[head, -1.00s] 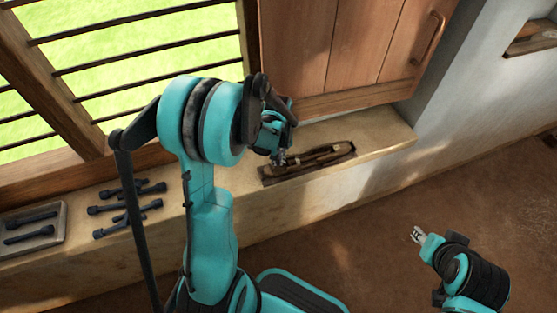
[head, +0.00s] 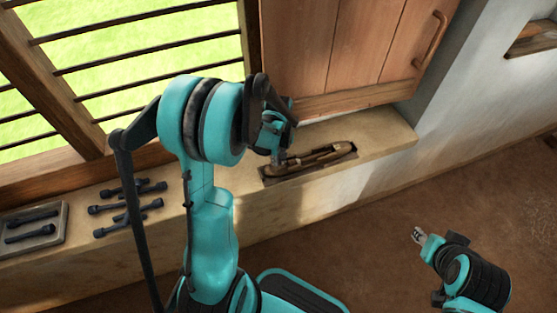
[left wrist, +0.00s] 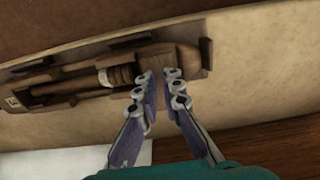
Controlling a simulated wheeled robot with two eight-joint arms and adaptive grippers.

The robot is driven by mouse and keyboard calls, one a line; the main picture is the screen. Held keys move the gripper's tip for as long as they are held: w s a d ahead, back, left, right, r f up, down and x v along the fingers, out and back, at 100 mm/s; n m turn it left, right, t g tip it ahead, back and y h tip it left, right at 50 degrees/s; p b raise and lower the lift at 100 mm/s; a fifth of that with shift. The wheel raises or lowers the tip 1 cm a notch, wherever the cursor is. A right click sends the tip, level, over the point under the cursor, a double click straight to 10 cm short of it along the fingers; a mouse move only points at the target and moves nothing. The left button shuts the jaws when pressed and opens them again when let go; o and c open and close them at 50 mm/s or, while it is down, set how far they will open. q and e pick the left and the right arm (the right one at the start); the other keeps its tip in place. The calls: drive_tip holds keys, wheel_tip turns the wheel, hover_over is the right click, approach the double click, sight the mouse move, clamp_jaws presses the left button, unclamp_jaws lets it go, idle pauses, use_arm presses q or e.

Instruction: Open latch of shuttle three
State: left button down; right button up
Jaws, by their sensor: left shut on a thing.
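A brown wooden shuttle (head: 322,155) lies in a dark shallow tray on the stone ledge. In the left wrist view, the shuttle (left wrist: 70,86) crosses the upper left, with a pale wound band near its middle and a small mark at its left end. My left gripper (head: 278,158) is at the shuttle's left end in the head view. In the left wrist view, its fingertips (left wrist: 160,85) are closed in on a brown block at the shuttle's end. Whether that block is the latch I cannot tell. My right gripper (head: 418,236) hangs apart, over the floor.
Several dark bobbin-like pieces (head: 125,205) lie on the ledge at left, beside a tray (head: 60,232) holding more. A barred window (head: 150,50) and a wooden shutter (head: 350,50) stand behind the ledge (head: 385,128). The floor at right is clear.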

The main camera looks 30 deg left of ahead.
use_arm(q)
drive_tip(key=c, duration=1.7)
unclamp_jaws()
drive_tip(key=shift+r, duration=0.15)
wheel_tip(320, 180, up, 8)
drive_tip(key=shift+f, duration=0.1)
drive_tip(key=s+d+r+m+t, duration=0.2)
drive_tip(key=s+d+m, duration=0.1)
drive_tip(key=s, duration=0.1)
drive_tip(key=s+d+r+m+t, duration=0.2)
drive_tip(key=s+d+r+m, duration=0.1)
drive_tip(key=s+d, duration=0.1)
drive_tip(key=s+d+r+m+t, duration=0.3)
drive_tip(key=m, duration=0.1)
drive_tip(key=shift+s+d+r, duration=0.2)
drive_tip(key=shift+s+d, duration=0.1)
drive_tip(key=shift+s, duration=0.1)
